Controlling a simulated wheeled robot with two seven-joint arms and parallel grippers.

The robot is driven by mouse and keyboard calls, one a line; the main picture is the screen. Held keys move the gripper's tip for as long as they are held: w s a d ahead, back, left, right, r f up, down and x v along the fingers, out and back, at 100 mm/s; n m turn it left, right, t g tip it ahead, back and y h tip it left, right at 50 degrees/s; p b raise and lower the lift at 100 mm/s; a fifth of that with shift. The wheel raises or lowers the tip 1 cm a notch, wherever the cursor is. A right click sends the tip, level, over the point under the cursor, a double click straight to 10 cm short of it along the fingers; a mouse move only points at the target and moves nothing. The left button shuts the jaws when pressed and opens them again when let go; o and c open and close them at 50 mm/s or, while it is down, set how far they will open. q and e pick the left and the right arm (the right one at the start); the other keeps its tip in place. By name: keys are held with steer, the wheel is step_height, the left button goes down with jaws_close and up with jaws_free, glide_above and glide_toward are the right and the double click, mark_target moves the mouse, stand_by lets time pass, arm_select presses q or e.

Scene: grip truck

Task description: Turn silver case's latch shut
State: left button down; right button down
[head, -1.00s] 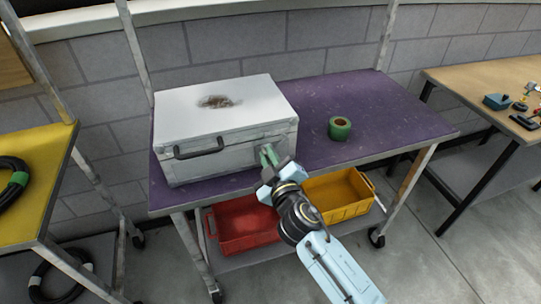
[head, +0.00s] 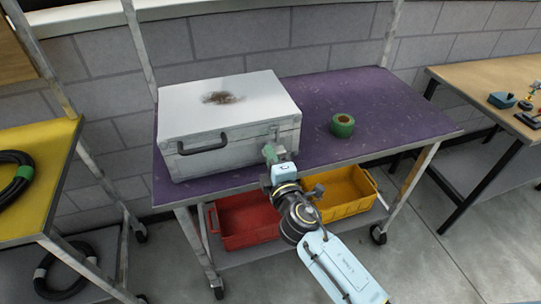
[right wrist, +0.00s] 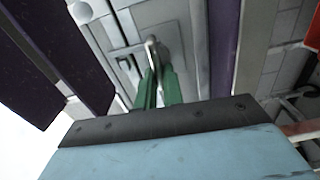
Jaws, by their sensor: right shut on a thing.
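The silver case (head: 228,112) sits closed on the left part of the purple cart top, with a dark handle (head: 203,146) on its front and a brown stain on its lid. My right gripper (head: 269,152) is at the right end of the case's front. In the right wrist view its green fingers (right wrist: 158,88) are shut on the case's latch (right wrist: 151,50), a small metal piece on the case's face. The fingers hide part of the latch in the head view. My left gripper is not in view.
A green tape roll (head: 343,125) stands on the purple cart top (head: 385,100) right of the case. Red (head: 246,222) and yellow (head: 346,195) bins sit on the lower shelf. A yellow table (head: 40,185) with coiled cable is at left, a wooden workbench (head: 475,82) at right.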

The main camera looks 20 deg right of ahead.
steer(key=shift+f+n, duration=0.1)
steer(key=shift+n, duration=0.3)
steer(key=c, duration=1.5)
jaws_free()
steer(key=shift+s, duration=0.1)
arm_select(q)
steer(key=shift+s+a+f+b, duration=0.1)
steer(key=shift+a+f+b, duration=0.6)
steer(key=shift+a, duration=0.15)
arm_select(e)
steer(key=s, duration=1.3)
steer(key=shift+s+d, duration=0.1)
steer(key=shift+d, duration=0.15)
